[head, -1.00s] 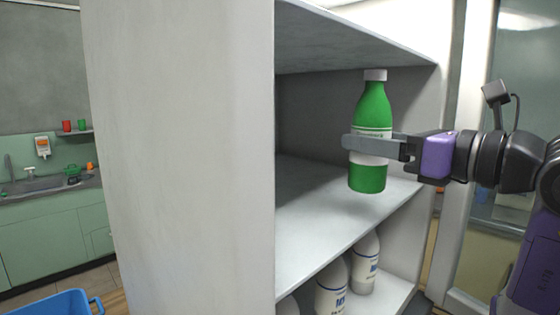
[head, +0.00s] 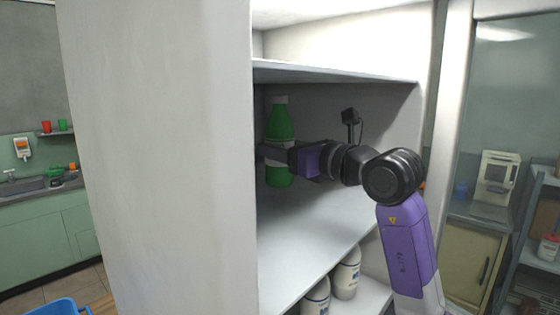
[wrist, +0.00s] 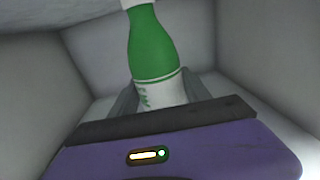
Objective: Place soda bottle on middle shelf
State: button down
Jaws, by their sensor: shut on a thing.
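The green soda bottle (head: 280,124), with a white cap and white label, is upright inside the middle compartment of the white shelf unit, near its left wall. My gripper (head: 268,153) is shut on the bottle around its label. The wrist view also shows the bottle (wrist: 151,48) between the two grey fingers (wrist: 158,96). The middle shelf (head: 320,232) lies below the bottle, and its bare surface is wide. The bottle's base appears above the shelf, but I cannot tell the exact gap.
The upper shelf (head: 335,73) is close above the bottle. The unit's thick left side panel (head: 160,160) stands in front at left. White bottles (head: 346,274) stand on the shelf below. The middle shelf's right part is free. A blue bin (head: 62,307) is at lower left.

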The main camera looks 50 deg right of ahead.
aim_at(280, 165)
jog(key=shift+f+p, duration=0.3)
jog(key=shift+f, duration=1.4)
jog(key=shift+f, duration=0.2)
jog(key=c, duration=0.5)
grip_release()
jog(key=shift+r, duration=0.25)
jog(key=s, duration=0.4)
jog(key=s+b, duration=0.1)
jog(key=s, duration=0.3)
jog(key=s+b, duration=0.1)
jog(key=s, duration=0.3)
jog(key=shift+a+f, duration=0.1)
jog(key=shift+a, duration=0.2)
